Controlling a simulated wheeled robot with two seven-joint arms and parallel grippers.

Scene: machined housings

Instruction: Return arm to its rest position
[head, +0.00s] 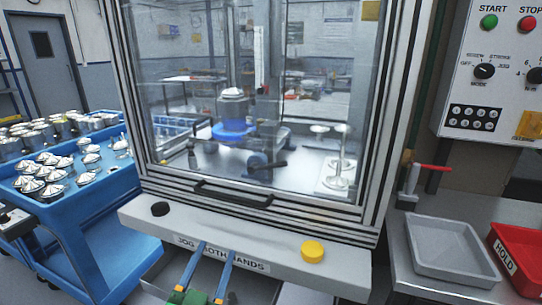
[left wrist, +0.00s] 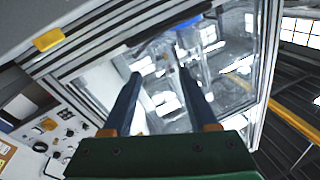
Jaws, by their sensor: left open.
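My left gripper (head: 216,248) shows at the bottom middle of the head view, in front of the ledge marked "JOG BOTH HANDS". Its two blue fingers are apart with nothing between them. In the left wrist view my left gripper (left wrist: 158,74) also shows spread and empty, with the machine's glass beyond the fingers. The glass-fronted machine (head: 200,180) has its door down. Behind the glass, a silver housing (head: 233,93) sits on a blue fixture (head: 233,130). My right gripper is not in view.
The ledge carries a black button (head: 160,209) and a yellow button (head: 312,252). A blue cart (head: 85,235) with several housings stands left. A grey tray (head: 452,250) and a red HOLD bin (head: 520,255) lie right, below a control panel (head: 495,75).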

